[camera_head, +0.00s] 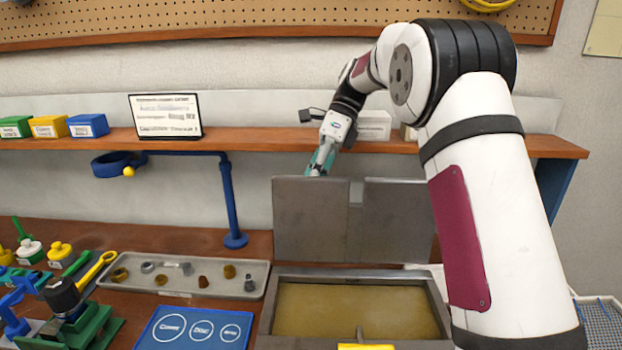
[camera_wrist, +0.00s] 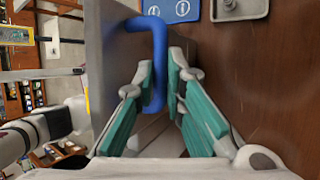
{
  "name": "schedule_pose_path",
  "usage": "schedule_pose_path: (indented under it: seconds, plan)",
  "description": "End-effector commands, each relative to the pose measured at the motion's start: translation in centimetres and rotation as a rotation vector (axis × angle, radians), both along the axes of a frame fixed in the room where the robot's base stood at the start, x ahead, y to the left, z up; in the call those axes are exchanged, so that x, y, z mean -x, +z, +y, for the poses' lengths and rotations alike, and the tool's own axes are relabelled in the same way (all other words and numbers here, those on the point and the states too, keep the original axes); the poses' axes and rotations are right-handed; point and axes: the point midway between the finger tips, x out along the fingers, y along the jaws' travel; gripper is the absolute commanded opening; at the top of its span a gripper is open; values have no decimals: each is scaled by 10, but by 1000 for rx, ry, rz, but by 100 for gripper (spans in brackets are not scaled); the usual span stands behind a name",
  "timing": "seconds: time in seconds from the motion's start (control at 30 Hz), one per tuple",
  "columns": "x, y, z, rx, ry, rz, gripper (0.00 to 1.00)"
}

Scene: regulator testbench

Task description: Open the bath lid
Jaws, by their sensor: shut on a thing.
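The bath lid (camera_head: 310,225) is a grey metal plate standing upright along the back edge of the bath (camera_head: 266,322). A slot or gap parts its upper half. The bath is uncovered and a flat yellow-brown surface shows inside. My gripper (camera_head: 318,166) is at the lid's top edge, left of its middle, partly hidden behind it. In the wrist view my gripper (camera_wrist: 162,88) has its teal fingers closed around the blue lid handle (camera_wrist: 158,40), beside the grey lid (camera_wrist: 108,60). The handle is hidden in the head view.
A grey tray (camera_head: 185,289) with small parts and a blue mat (camera_head: 165,335) lie left of the bath. A blue stand (camera_head: 230,200) rises behind the tray. A shelf (camera_head: 260,139) with boxes and a sign runs behind the lid, close to my gripper.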

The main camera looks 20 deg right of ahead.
Motion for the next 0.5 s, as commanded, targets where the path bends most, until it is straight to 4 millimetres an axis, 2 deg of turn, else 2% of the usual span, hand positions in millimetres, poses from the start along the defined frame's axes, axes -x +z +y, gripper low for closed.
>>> schedule_pose_path:
  seconds: [0.03,0.4,0.43,0.5]
  plan:
    - [2,-6,-1,4,0,18,0]
    - [2,-6,-1,3,2,21,0]
    - [2,-6,-1,3,2,21,18]
    - [2,-5,-1,3,2,18,31]
